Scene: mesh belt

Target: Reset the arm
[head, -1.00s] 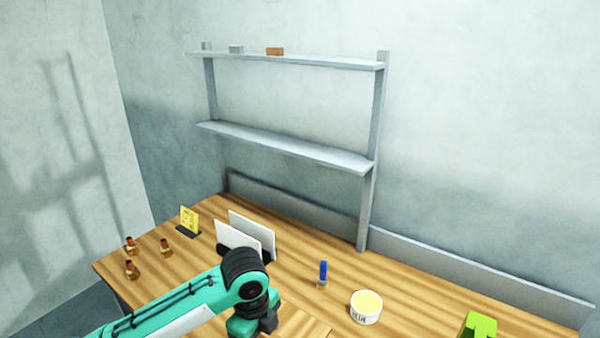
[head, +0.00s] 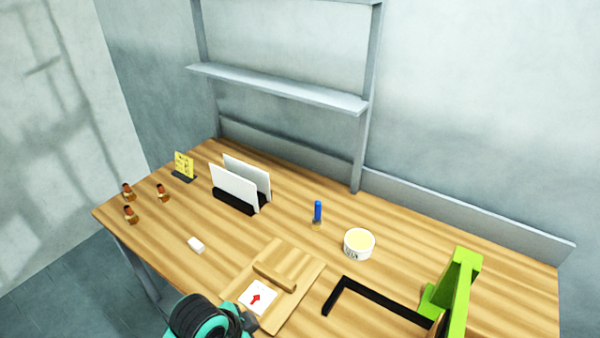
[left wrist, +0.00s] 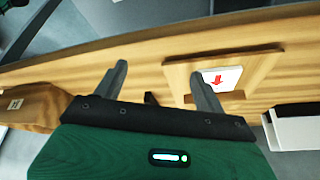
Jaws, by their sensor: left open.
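My left gripper (left wrist: 157,78) is open in the left wrist view, its two grey fingers spread and nothing between them. Beyond the fingers lies a wooden board (left wrist: 178,78) with a white card (left wrist: 222,78) bearing a red arrow. My left arm (head: 205,318), teal and black, shows only at the bottom edge of the head view, just in front of the board (head: 318,270); its fingers are hidden there. My right arm is in neither view.
The table holds a black rack with white panels (head: 234,186), a blue-topped item (head: 318,211), a round tub (head: 359,244), a bright green stand (head: 460,285), a black frame (head: 380,303), a white block (head: 196,245) and several small brown bottles (head: 162,192). A grey shelf (head: 280,88) stands behind.

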